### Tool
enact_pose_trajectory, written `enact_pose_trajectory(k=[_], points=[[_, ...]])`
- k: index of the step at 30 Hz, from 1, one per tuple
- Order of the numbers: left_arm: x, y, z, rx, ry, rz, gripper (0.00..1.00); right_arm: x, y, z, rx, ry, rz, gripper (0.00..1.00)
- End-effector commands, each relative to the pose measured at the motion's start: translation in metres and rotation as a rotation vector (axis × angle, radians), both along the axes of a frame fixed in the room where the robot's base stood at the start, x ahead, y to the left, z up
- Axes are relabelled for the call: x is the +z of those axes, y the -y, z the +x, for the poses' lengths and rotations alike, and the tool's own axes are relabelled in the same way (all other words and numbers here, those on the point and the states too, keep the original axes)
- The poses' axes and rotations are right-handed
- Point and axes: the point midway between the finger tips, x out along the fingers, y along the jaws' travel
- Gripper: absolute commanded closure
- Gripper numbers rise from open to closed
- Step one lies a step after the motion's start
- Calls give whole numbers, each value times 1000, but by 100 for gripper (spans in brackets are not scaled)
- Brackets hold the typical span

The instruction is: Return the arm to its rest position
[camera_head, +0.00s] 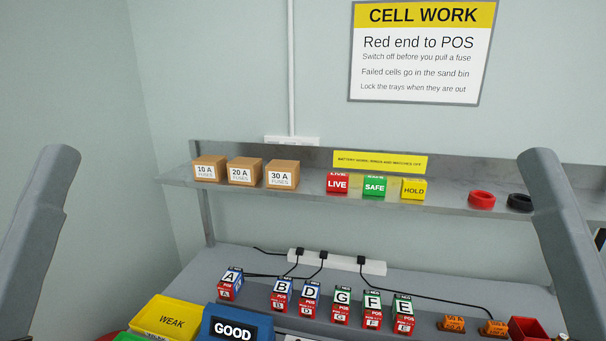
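Two grey arm links of mine rise at the left and right edges of the head view. Neither gripper shows in this view, so I cannot see whether they are open or shut or hold anything. No hand is seen at the shelf or at the bench.
Lettered cells, such as cell A (231,283), stand on the bench (225,262) before a power strip (337,262). A yellow WEAK bin (167,318) and blue GOOD bin (234,330) are front left. The shelf (310,187) above holds fuse boxes (245,171) and coloured blocks (374,187).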

Motion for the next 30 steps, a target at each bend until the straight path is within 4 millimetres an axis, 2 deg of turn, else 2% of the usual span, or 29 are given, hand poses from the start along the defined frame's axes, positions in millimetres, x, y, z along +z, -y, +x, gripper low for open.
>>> enact_pose_trajectory(k=[1, 5, 8, 15, 19, 21, 24, 27, 30], points=[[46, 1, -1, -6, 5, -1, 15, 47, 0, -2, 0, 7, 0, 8], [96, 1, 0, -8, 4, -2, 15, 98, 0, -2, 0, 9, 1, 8], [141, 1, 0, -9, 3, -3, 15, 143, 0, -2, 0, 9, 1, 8], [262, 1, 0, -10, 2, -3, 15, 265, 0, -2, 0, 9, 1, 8], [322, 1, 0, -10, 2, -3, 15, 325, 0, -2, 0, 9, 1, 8], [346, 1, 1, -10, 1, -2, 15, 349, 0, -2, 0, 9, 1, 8], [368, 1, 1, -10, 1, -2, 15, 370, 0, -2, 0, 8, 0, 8], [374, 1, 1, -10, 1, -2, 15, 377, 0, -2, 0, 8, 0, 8], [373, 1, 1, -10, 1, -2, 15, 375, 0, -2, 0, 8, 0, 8]])
